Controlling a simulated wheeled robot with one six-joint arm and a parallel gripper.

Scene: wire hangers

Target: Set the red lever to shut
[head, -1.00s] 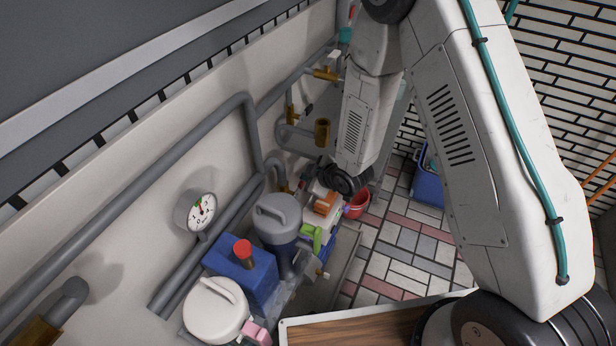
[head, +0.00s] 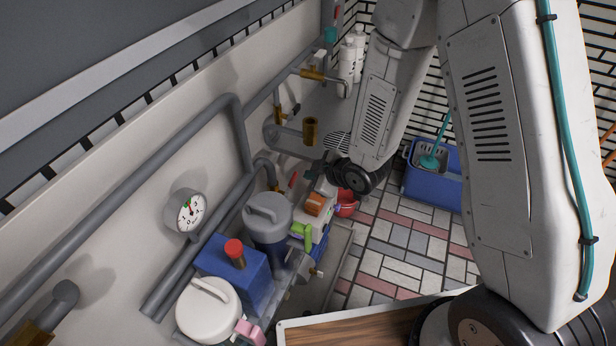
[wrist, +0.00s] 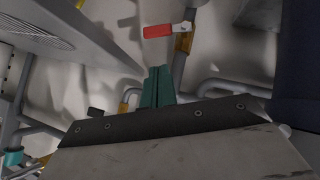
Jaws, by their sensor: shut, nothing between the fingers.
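The red lever (wrist: 158,31) shows in the wrist view, lying nearly level in the picture. Its right end joins a silvery piece by a brass valve (wrist: 184,42) on a grey pipe. The lever is also a small red strip in the head view (head: 293,179), near the wall pipes. My gripper (wrist: 158,72) has teal fingers that are together with nothing between them. In the wrist view its tips are below the lever in the picture, with a visible gap. In the head view the fingers are small and dark, hard to make out beside the lever.
Grey pipes and a gauge (head: 188,212) run along the wall. Below stand a grey lidded canister (head: 268,225), a blue box (head: 232,272) with a red knob, and a white lidded pot (head: 208,308). A red bucket (head: 346,204) and blue bin (head: 434,178) are beyond. Tiled floor lies open at right.

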